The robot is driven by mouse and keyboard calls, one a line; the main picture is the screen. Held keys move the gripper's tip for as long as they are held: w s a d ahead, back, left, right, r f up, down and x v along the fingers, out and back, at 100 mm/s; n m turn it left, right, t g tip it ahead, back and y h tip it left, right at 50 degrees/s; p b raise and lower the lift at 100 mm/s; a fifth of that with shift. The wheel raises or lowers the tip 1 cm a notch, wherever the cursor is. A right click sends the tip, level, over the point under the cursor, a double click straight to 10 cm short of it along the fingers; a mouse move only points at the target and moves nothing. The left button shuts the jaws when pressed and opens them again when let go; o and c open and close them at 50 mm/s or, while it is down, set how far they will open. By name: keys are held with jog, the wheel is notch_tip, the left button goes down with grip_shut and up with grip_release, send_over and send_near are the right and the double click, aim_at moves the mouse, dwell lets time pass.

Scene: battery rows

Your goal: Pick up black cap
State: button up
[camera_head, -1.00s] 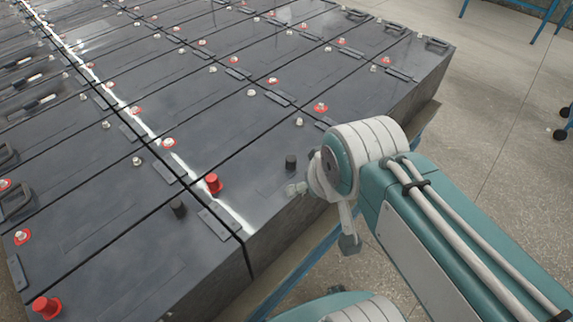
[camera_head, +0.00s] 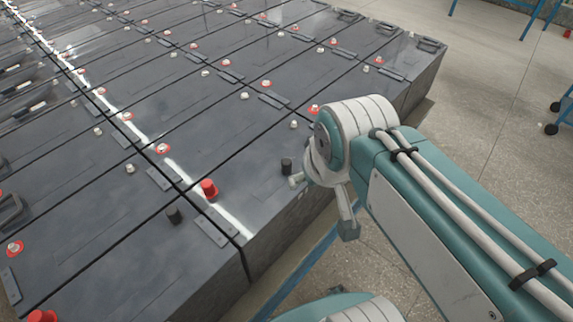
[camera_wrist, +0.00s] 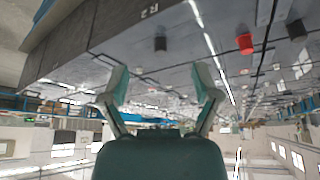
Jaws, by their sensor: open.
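A black cap (camera_head: 286,165) stands upright on the near end of a grey battery, just left of my wrist in the head view. It also shows in the wrist view (camera_wrist: 160,43), beyond the gap between the fingers. A second black cap (camera_head: 174,214) stands on the neighbouring battery to the left, and shows at the right in the wrist view (camera_wrist: 296,28). My gripper (camera_wrist: 161,82) is open, with nothing between its two fingers. It is close to the first cap but apart from it in the wrist view. In the head view my wrist mostly hides the gripper.
A red cap (camera_head: 208,188) stands between the two black caps. Another red cap (camera_head: 42,316) is at the lower left. Rows of batteries with low terminals and raised handles (camera_head: 431,44) fill the left and back. Open floor (camera_head: 480,120) lies to the right.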

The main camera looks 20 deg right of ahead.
jog(key=w+n+g, duration=0.1)
jog(key=w+g, duration=0.2)
jog(key=w, duration=0.5)
jog(key=n+g, duration=0.2)
send_near(286, 161)
jog(key=shift+w+f, duration=0.15)
jog(key=shift+w, duration=0.05)
notch_tip(286, 161, down, 11)
jog(key=shift+s+r, duration=0.15)
jog(key=c, duration=0.8)
